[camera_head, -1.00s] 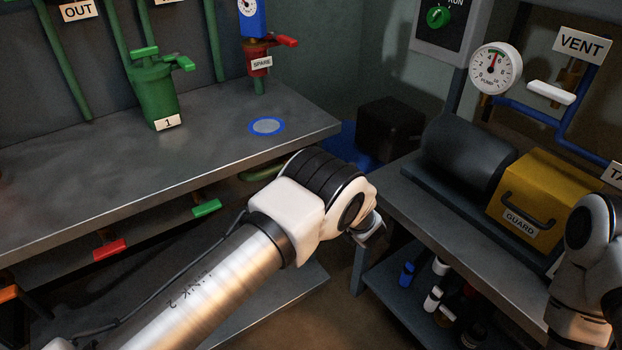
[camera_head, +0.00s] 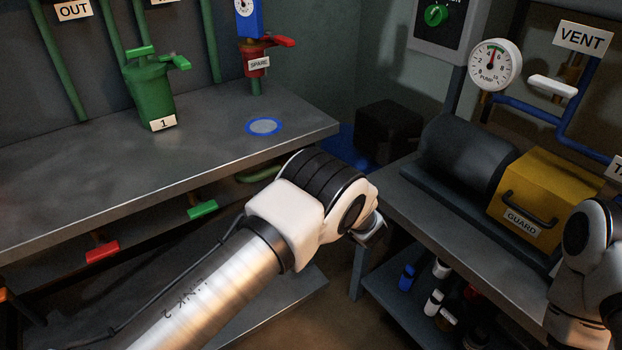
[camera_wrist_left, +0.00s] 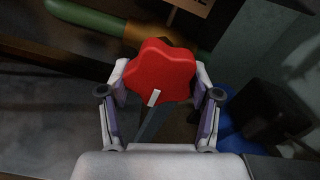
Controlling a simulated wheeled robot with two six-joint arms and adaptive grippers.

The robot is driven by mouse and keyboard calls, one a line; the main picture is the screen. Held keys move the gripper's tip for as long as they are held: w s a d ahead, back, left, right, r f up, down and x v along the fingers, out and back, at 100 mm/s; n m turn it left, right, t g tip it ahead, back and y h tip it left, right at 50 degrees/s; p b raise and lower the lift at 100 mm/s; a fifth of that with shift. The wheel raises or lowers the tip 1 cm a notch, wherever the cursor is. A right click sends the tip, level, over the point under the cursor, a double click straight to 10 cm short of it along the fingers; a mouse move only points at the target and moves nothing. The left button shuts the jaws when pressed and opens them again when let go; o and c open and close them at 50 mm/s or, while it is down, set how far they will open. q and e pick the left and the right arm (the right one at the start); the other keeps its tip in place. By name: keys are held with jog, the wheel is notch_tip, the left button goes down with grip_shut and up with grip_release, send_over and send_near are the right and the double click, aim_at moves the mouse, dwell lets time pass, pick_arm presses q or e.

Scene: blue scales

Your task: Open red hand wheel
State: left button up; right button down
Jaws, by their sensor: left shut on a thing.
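The red hand wheel (camera_wrist_left: 158,72) is a lobed knob with a small white mark, seen in the left wrist view in front of a green pipe (camera_wrist_left: 85,18) with a brass-coloured section. My left gripper (camera_wrist_left: 161,93) has one finger on each side of the wheel and is shut on it. In the head view my left arm hides the wheel and most of the gripper. My right arm shows at the right edge of the head view, but its gripper is out of view.
A grey bench (camera_head: 60,190) carries a green canister (camera_head: 149,92). Red (camera_head: 102,251) and green (camera_head: 202,209) levers sit below its edge. A second bench on the right holds a yellow guard box (camera_head: 540,195). A dark block (camera_head: 388,132) stands on the floor behind.

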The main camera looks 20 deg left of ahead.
dwell(0.4)
pick_arm(q)
jog(key=o, duration=1.1)
jog(key=shift+o, duration=0.2)
